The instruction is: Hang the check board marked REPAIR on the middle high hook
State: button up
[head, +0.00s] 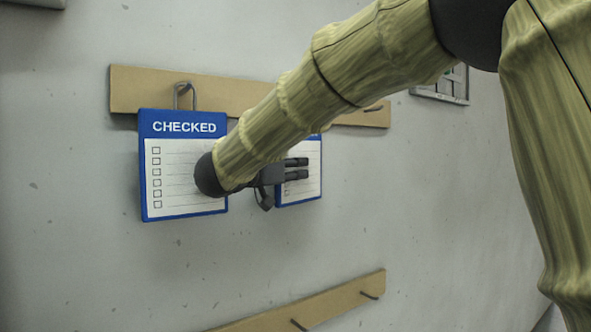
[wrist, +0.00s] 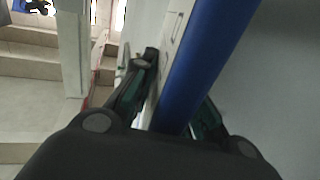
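A blue-framed check board (head: 311,183) with a white sheet is at the wall below the upper rail, largely behind my arm. Only a trace of its header shows, so I cannot read its marking. My gripper (head: 297,169) points right across its front. In the wrist view, the fingers (wrist: 172,95) lie on both sides of the board's thick blue edge (wrist: 205,50) and appear closed on it. The middle high hook is hidden behind my arm. I cannot tell whether the board's loop is on it.
A board marked CHECKED (head: 183,165) hangs on the left high hook (head: 185,95), close left of my gripper. The upper wooden rail (head: 140,90) has a bare right hook (head: 374,109). A lower rail (head: 335,303) has bare hooks. The wall between the rails is clear.

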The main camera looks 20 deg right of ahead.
jog(key=o, duration=0.4)
jog(key=shift+c, duration=0.2)
